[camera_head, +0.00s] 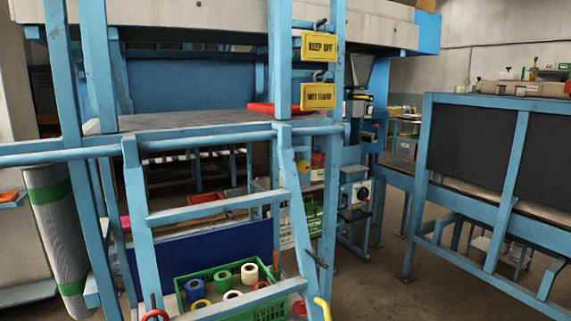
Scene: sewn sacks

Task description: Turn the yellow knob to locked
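I cannot make out a clear yellow knob in the head view. A yellow curved handle-like piece (322,308) shows at the bottom edge, beside the blue frame's leg, and is partly cut off. I cannot tell whether it is the knob or how it is set. A small machine (355,190) with a white, dial-like face stands behind the blue frame at centre right; its details are too small to read. Neither of my grippers is in view.
A blue metal frame (215,211) with rails fills the left and centre. Yellow signs (319,46) hang on its post. A green crate (263,312) holds several coloured rolls. A blue bench (471,145) with dark panels stands at right. Open floor (385,275) lies between them.

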